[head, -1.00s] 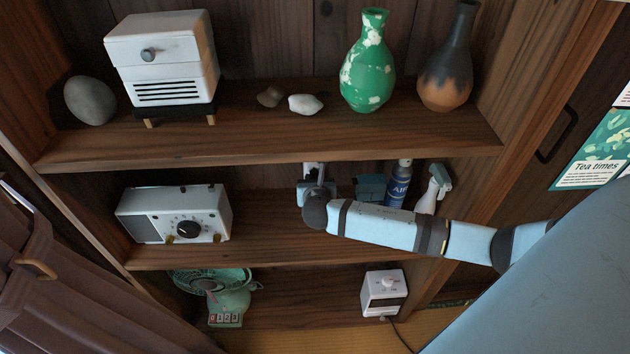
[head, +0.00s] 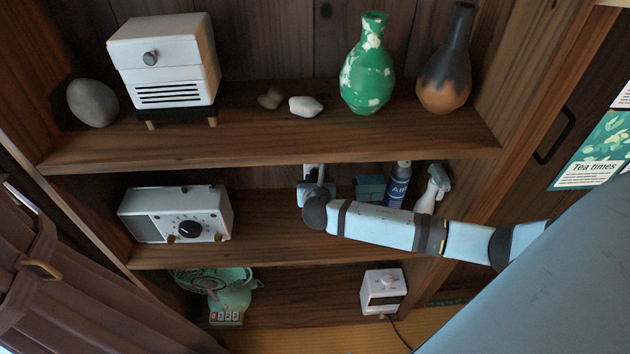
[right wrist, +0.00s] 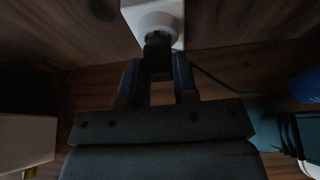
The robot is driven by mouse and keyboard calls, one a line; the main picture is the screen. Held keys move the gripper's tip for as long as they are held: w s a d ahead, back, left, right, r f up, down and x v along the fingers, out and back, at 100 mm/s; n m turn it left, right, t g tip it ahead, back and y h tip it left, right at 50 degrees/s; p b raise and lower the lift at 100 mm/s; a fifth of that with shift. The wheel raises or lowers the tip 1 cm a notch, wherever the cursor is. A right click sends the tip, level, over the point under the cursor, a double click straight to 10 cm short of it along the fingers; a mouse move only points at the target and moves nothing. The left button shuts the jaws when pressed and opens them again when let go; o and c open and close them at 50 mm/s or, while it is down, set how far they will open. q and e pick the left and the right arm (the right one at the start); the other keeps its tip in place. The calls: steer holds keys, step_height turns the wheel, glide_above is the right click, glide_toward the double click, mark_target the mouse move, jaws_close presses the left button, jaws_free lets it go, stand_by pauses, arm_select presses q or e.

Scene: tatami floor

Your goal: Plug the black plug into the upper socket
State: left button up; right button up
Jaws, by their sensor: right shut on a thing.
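A white wall socket (right wrist: 152,10) shows at the top of the right wrist view, with a round recess facing me. A corner of the socket (head: 311,168) shows in the head view at the back of the middle shelf. My right gripper (right wrist: 158,72) is shut on the black plug (right wrist: 158,52). The plug's front end meets the lower part of the round recess in the picture; I cannot tell how deep it is in. In the head view my right gripper (head: 317,186) hides the plug and most of the socket. My left gripper is not in view.
A white radio (head: 175,214) stands left on the middle shelf. A teal box (head: 370,188), a blue spray can (head: 398,186) and a spray bottle (head: 431,190) stand right of my gripper. The upper shelf board (head: 270,147) is close above. A dark cable (right wrist: 222,86) runs right.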

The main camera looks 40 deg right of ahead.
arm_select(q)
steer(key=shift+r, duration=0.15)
arm_select(e)
steer(key=shift+w+d, duration=0.25)
steer(key=shift+w, duration=0.15)
steer(key=o, duration=1)
steer(key=shift+c, duration=0.2)
arm_select(q)
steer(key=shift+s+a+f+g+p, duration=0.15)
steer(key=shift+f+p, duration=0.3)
steer(key=shift+p, duration=0.2)
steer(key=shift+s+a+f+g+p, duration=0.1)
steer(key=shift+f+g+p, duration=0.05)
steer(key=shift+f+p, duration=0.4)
arm_select(e)
steer(key=v, duration=1.3)
steer(key=shift+s+a, duration=0.15)
steer(key=shift+s, duration=0.15)
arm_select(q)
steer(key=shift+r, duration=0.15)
arm_select(e)
steer(key=shift+r, duration=0.1)
